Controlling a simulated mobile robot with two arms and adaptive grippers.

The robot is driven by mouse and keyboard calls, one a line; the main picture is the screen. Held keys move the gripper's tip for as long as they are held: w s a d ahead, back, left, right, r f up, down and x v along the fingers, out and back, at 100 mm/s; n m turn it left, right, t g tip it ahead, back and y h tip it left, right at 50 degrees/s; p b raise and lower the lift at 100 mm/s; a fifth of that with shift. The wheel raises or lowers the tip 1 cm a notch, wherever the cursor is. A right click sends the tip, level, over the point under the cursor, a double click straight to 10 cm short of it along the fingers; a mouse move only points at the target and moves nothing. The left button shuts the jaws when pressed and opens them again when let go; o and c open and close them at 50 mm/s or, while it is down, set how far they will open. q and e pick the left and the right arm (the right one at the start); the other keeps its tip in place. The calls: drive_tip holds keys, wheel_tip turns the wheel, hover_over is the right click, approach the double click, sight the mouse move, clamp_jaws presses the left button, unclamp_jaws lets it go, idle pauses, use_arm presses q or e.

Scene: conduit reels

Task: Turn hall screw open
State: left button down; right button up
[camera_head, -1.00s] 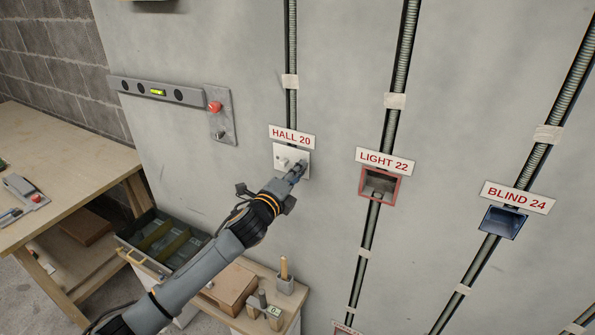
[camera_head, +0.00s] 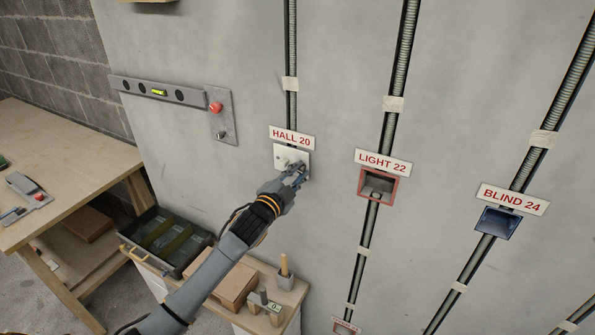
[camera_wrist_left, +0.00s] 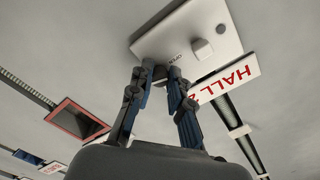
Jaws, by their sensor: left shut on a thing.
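The hall switch plate (camera_head: 281,156) is a white square on the grey wall, under the HALL 20 label (camera_head: 292,138). My left gripper (camera_head: 301,172) reaches up to the plate's lower right part. In the left wrist view, the plate (camera_wrist_left: 168,37) fills the top, with a white square knob (camera_wrist_left: 202,49) apart from the fingers. The fingertips (camera_wrist_left: 160,72) are close together at the plate's edge, shut on the hall screw. The screw itself is hidden between them. The HALL label (camera_wrist_left: 228,78) lies beside the right finger. My right gripper is not in view.
A red-framed box (camera_head: 364,187) under LIGHT 22 and a blue box (camera_head: 497,223) under BLIND 24 sit to the right. A level (camera_head: 130,88) and a red-button plate (camera_head: 229,127) are on the wall. A low bench with an open metal case (camera_head: 128,237) stands below.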

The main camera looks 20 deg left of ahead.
use_arm(q)
drive_tip(key=shift+n+p, duration=0.3)
drive_tip(key=shift+n, duration=1.2)
drive_tip(key=c, duration=1.2)
unclamp_jaws()
drive_tip(key=shift+f, duration=0.1)
drive_tip(key=s, duration=0.8)
drive_tip(key=s+a, duration=0.1)
drive_tip(key=s, duration=0.3)
